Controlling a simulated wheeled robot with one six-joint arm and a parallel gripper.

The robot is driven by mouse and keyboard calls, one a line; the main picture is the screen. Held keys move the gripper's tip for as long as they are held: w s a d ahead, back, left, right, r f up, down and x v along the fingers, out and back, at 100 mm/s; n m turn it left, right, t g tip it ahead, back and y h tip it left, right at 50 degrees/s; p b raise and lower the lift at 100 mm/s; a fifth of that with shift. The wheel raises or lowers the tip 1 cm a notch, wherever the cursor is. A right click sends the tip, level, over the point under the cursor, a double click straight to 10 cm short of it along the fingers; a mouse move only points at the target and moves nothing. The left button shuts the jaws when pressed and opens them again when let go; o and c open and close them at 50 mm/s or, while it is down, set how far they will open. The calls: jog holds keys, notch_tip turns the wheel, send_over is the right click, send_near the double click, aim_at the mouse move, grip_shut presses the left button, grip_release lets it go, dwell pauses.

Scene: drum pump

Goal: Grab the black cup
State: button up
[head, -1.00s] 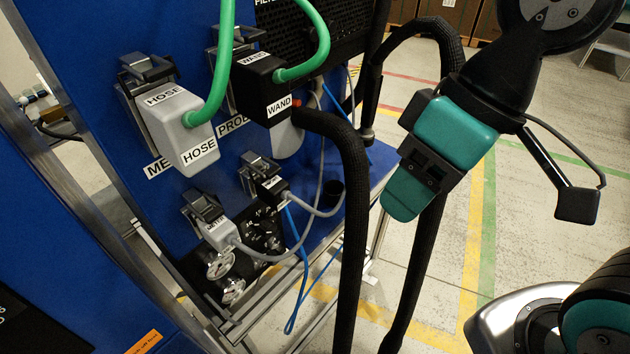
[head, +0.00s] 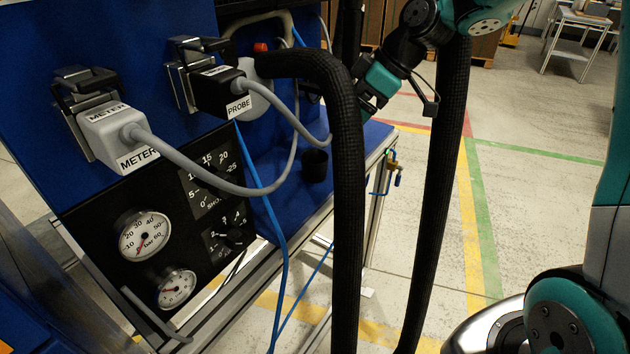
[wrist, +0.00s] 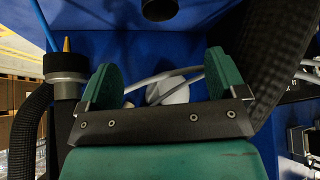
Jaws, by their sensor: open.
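The black cup (head: 315,165) is a small dark cylinder standing on the blue ledge in the head view, just left of the thick black hose. In the wrist view a dark round shape at the top edge, partly cut off, appears to be the same cup (wrist: 159,9). My gripper (wrist: 162,78) is open, with two green fingers set wide apart and nothing between them. The cup lies beyond the fingertips, apart from them. In the head view my gripper (head: 372,97) is partly hidden behind the black hose, above and to the right of the cup.
The thick black hose (head: 345,200) loops down in front of the ledge; in the wrist view it passes close to the right finger (wrist: 262,60). Grey cables and a blue cable (head: 272,215) hang left of the cup. A brass valve (head: 391,162) is at the ledge's right end.

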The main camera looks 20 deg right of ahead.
aim_at(315, 166)
jog(key=x, duration=1.1)
jog(key=shift+x, duration=2.75)
jog(key=shift+d, duration=0.1)
jog(key=c, duration=1)
